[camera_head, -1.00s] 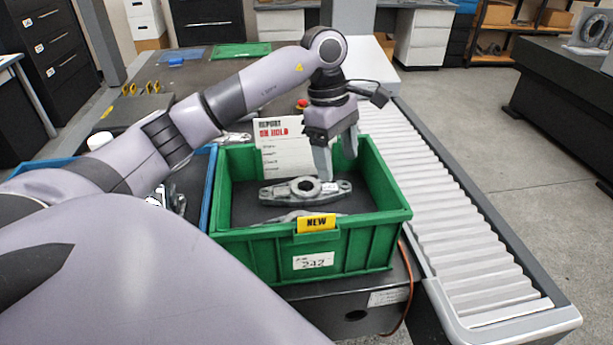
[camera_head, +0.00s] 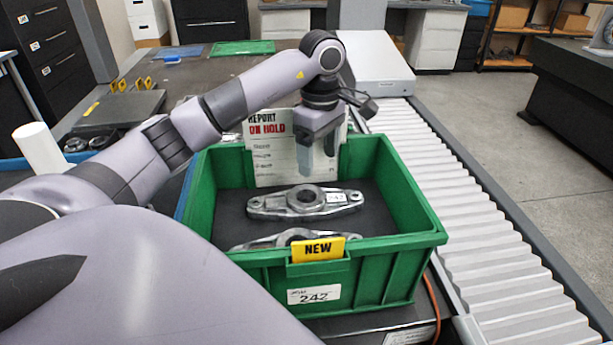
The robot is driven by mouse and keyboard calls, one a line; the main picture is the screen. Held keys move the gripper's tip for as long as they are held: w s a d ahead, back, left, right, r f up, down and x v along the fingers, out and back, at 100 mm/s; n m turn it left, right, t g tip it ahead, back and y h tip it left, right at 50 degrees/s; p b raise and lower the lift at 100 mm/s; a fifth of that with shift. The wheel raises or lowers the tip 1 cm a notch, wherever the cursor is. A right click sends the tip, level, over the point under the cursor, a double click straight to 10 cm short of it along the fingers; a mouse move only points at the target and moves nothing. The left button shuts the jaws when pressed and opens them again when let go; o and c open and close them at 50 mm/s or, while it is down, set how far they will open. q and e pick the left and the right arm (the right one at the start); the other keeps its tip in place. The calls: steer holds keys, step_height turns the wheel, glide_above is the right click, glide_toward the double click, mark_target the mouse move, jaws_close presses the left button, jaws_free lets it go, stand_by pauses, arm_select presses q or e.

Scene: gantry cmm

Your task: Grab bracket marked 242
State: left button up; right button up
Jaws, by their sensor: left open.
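A grey metal bracket (camera_head: 270,205) with a round hole in its middle lies in the green bin (camera_head: 408,245). A small white tag on its right end appears to read 242. A second grey bracket (camera_head: 258,243) lies nearer the front wall, partly hidden by it. The bin front carries a yellow NEW tag and a white 242 label. My left gripper (camera_head: 318,160) points down at the back of the bin, above and behind the first bracket. It is open and empty, apart from the bracket. My right gripper is not in view.
A white REPORT ON HOLD card (camera_head: 270,155) stands at the bin's back, behind my gripper. A roller conveyor (camera_head: 460,205) runs along the right. A white cylinder (camera_head: 40,148) stands at the left. My left arm crosses above the left side.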

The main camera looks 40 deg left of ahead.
arm_select(q)
step_height(320, 180, down, 8)
steer(key=shift+f, duration=0.25)
jaws_close()
stand_by(0.4)
